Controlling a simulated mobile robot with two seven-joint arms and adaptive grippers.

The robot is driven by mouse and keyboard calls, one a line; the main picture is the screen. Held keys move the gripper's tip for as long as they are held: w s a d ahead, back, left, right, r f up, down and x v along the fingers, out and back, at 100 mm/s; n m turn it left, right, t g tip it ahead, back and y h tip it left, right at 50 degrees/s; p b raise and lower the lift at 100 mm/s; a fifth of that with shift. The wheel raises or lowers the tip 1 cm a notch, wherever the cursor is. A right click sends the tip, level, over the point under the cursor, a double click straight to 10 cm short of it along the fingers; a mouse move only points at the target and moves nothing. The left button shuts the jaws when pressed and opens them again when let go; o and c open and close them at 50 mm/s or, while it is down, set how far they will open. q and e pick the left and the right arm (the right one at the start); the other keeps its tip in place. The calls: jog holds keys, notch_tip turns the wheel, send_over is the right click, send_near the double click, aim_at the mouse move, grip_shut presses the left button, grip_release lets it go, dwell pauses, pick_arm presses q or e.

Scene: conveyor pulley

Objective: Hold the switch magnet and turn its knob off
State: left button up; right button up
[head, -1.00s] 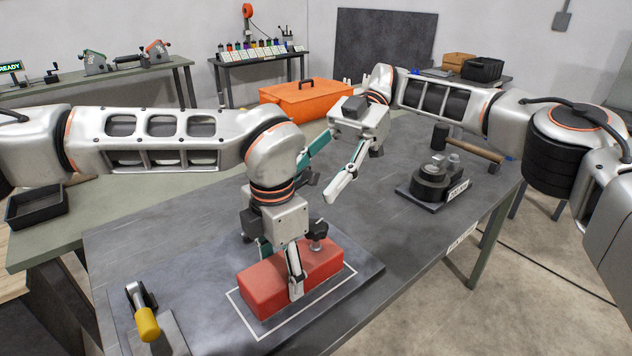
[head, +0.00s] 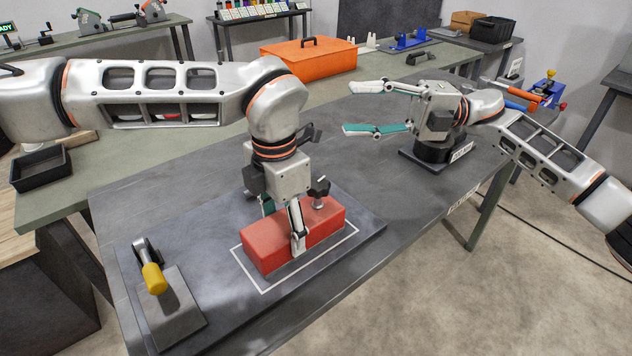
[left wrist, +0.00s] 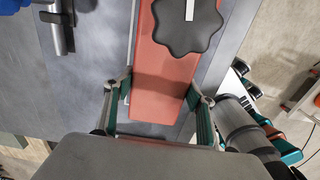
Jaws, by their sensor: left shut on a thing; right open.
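The switch magnet is a red block (head: 268,246) lying inside a white outline on a dark plate. Its black lobed knob (head: 319,188) stands on top at the far right end; in the left wrist view the knob (left wrist: 188,25) carries a white bar mark. My left gripper (head: 284,240) points down and is shut across the block, with one finger on each side. In the left wrist view its fingers (left wrist: 160,110) flank the red block (left wrist: 165,85). My right gripper (head: 377,108) is open and empty, pointing left above the table, well behind and to the right of the knob.
A yellow-handled clamp (head: 151,270) stands at the plate's left. An orange case (head: 308,60) and a black tray (head: 41,168) are on the green bench. The tabletop between knob and right gripper is clear.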

notch_tip(320, 180, down, 2)
jog(key=d+n+t, duration=0.2)
jog(key=t, duration=0.1)
jog(key=n+t+h, duration=0.3)
jog(key=n+t, duration=0.3)
jog(key=n, duration=0.3)
send_near(316, 181)
jog(key=x, duration=1)
jog(key=shift+f, duration=0.25)
jog(key=shift+c, duration=0.5)
jog(key=c, duration=1.1)
